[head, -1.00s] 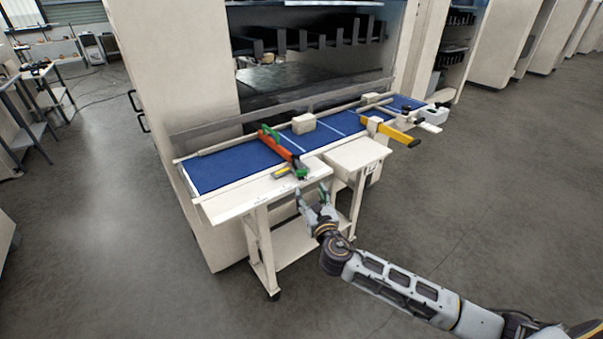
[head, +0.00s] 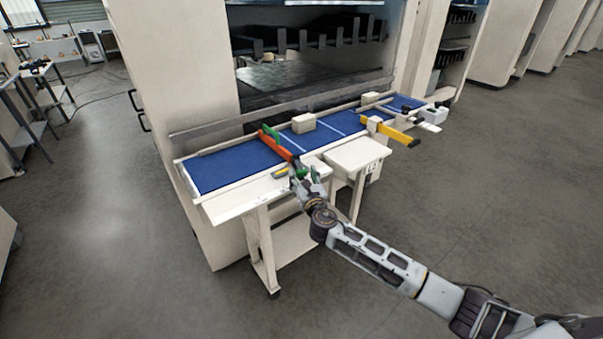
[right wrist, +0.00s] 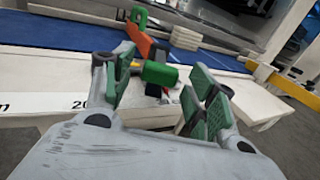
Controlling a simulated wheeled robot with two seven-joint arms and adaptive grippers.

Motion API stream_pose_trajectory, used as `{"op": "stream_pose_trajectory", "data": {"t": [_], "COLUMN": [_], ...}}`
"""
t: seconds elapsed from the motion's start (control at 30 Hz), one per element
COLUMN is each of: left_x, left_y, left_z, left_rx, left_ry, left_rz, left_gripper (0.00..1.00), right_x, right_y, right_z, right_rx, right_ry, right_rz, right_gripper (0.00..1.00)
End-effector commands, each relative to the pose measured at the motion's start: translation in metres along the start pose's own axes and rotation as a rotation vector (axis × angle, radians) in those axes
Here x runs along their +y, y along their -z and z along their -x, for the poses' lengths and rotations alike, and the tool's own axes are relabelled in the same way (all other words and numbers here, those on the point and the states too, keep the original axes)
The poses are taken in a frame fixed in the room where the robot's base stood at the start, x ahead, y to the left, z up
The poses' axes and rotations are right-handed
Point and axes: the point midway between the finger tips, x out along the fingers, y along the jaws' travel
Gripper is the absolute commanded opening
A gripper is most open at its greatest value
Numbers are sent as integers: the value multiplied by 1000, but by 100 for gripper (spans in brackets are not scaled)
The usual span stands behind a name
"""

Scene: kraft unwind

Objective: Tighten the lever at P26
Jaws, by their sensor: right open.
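An orange bar (head: 277,147) with a green end piece (head: 270,133) lies across the blue bed of the bench. In the right wrist view the orange bar (right wrist: 141,42) shows beyond a green lever-like piece (right wrist: 158,73) at its near end. My right gripper (head: 306,177) is at the bench's front edge, close to that near end. In the right wrist view my right gripper (right wrist: 157,88) is open, and the green piece shows in the gap between its fingers. I cannot tell whether the fingers touch it. No P26 mark is readable. My left gripper is out of view.
A yellow bar (head: 395,134) sticks out over the front edge on the right. A pale block (head: 303,123) stands on the blue bed (head: 225,170). A small yellow item (head: 280,173) lies on the front ledge. A large machine rises behind; the floor (head: 110,260) in front is clear.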

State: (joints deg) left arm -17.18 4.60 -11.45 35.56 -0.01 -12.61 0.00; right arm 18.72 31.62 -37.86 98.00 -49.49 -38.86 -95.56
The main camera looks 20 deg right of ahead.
Motion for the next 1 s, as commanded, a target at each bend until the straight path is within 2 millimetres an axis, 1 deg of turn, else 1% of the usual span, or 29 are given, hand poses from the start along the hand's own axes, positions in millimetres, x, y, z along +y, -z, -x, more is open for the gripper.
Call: {"op": "stream_pose_trajectory", "data": {"t": [0.1, 0.3, 0.7, 1.0], "left_x": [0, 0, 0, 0], "left_y": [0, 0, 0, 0], "left_z": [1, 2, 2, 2], "left_rx": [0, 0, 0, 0], "left_ry": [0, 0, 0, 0], "left_rz": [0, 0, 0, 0], "left_gripper": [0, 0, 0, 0], "right_x": [0, 0, 0, 0], "right_y": [0, 0, 0, 0], "right_z": [-10, -20, -22, -22], "right_rx": [0, 1, 0, 1], "right_ry": [1, 0, 0, 0], "right_rz": [0, 0, 0, 1], "right_gripper": [57, 57, 57, 19]}}
